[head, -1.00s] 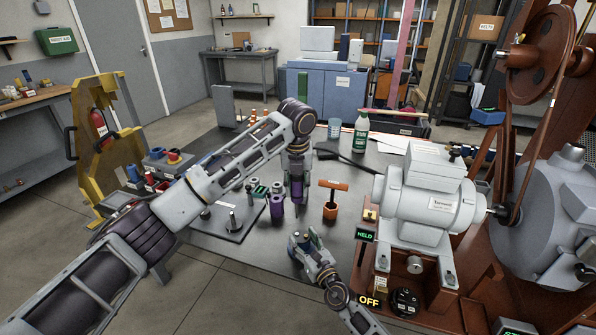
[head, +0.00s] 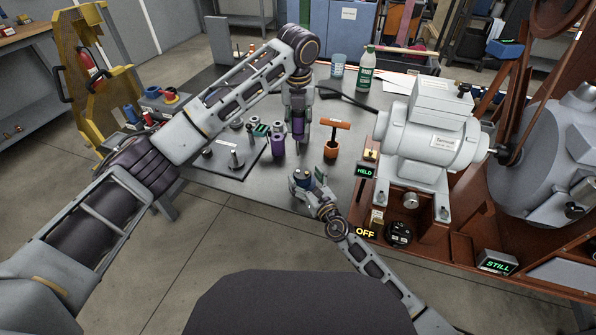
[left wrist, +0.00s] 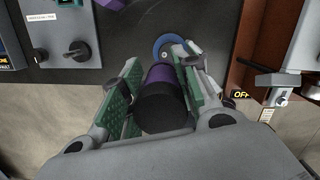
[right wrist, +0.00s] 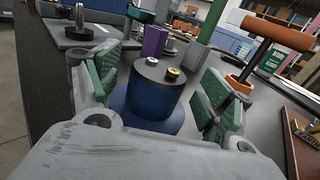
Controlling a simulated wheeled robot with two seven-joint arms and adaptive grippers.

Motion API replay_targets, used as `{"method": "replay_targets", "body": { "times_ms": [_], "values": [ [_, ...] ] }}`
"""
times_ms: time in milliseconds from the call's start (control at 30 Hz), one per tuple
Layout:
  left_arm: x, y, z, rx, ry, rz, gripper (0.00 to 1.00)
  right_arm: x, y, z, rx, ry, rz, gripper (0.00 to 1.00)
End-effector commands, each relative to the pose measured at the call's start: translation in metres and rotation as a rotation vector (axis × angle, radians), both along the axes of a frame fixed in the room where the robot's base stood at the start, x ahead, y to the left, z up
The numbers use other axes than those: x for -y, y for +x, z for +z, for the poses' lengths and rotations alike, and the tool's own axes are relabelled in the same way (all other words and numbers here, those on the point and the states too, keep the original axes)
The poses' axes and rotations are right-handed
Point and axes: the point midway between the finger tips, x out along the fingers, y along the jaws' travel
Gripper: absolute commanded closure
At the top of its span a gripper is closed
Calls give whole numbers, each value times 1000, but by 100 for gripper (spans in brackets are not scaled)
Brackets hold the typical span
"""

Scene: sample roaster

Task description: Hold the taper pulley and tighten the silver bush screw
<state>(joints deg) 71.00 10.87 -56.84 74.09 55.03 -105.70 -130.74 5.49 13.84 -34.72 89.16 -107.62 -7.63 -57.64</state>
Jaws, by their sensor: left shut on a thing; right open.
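The blue taper pulley (right wrist: 155,106) stands on the table between the jaws of my right gripper (head: 308,184). Its dark bush top (right wrist: 157,72) carries a silver screw (right wrist: 152,62) and a brass screw (right wrist: 174,74). The right jaws (right wrist: 160,92) are open, with gaps on both sides of the pulley. My left gripper (head: 298,112) is shut on a purple-and-black cylindrical tool (left wrist: 160,104), held pointing down. In the left wrist view, the pulley's blue rim (left wrist: 167,42) shows beyond the tool; its lower end is partly hidden.
An orange T-handled tool (head: 332,126) stands in an orange holder right of my left gripper. A purple holder (head: 278,143) stands left. The motor (head: 432,135), a HELD sign (head: 365,171) and an OFF sign (head: 367,231) are to the right.

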Motion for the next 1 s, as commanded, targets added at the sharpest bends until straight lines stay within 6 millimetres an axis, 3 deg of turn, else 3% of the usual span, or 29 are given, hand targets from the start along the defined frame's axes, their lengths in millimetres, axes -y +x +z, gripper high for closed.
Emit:
{"method": "replay_targets", "body": {
  "times_ms": [1000],
  "values": [
    [0,0,1,1,0,0,100,47,-91,-1,-1,-3,0,20]
  ]
}}
